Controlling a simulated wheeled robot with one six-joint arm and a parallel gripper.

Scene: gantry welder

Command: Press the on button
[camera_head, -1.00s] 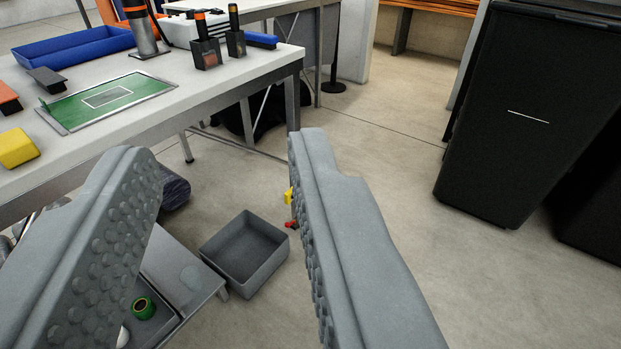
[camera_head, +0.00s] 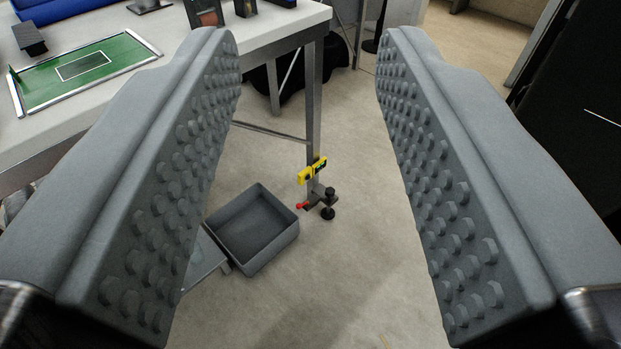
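My gripper (camera_head: 312,45) is open and empty, with its two grey studded fingers wide apart at the left and right of the view. No on button can be made out now. A yellow and black piece (camera_head: 312,170) is at the table leg, with a small red part (camera_head: 302,205) and a dark clamp-like piece (camera_head: 328,203) below it. They show between the fingers, beyond and below the tips. What they are is too small to tell. The left finger hides part of the low metal surface (camera_head: 207,262).
A white workbench (camera_head: 270,35) with a green board (camera_head: 85,68) and a blue tray (camera_head: 55,10) is at upper left. A grey open bin (camera_head: 262,255) stands below. A dark cabinet (camera_head: 580,110) is at right.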

